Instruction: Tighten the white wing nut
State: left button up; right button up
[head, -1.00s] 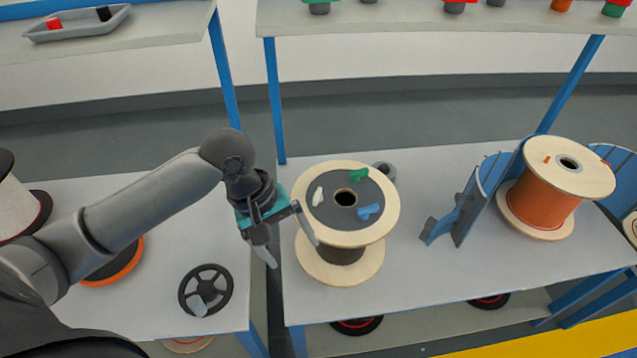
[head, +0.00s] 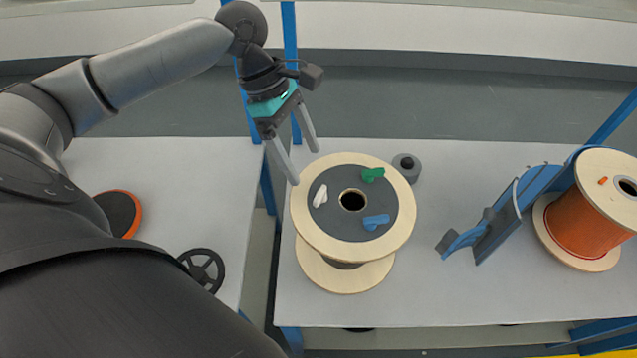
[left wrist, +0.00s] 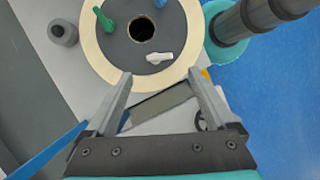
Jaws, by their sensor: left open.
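The white wing nut (head: 320,195) sits on the dark grey disc (head: 345,224) on top of a wooden spool (head: 402,232), left of the centre hole. A green wing nut (head: 372,174) and a blue wing nut (head: 376,222) sit on the same disc. My left gripper (head: 306,168) is open and empty, above and just behind the spool's upper left edge. In the left wrist view the left gripper's (left wrist: 160,80) fingertips point toward the spool rim, with the white wing nut (left wrist: 160,58) just beyond them, apart from both fingers. My right gripper is not in view.
A grey cylinder (head: 407,167) stands behind the spool. A blue stand (head: 492,228) and an orange cable spool (head: 583,226) are at the right. A black handwheel (head: 203,270) lies on the left table. A gap separates the two tables.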

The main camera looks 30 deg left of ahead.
aim_at(319, 192)
pick_arm(q)
jog(key=b+x, duration=0.1)
jog(key=x, duration=0.4)
jog(key=shift+d+f+b, duration=0.1)
jog(key=shift+f+b, duration=0.3)
jog(key=x, duration=0.2)
jog(key=shift+d+f+b, duration=0.15)
jog(key=shift+f+b, duration=0.15)
jog(key=shift+b, duration=0.1)
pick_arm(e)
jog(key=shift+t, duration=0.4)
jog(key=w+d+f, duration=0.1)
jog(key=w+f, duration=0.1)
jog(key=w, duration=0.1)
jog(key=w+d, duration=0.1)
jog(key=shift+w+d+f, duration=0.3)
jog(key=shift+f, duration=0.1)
pick_arm(q)
jog(key=c, duration=1.4)
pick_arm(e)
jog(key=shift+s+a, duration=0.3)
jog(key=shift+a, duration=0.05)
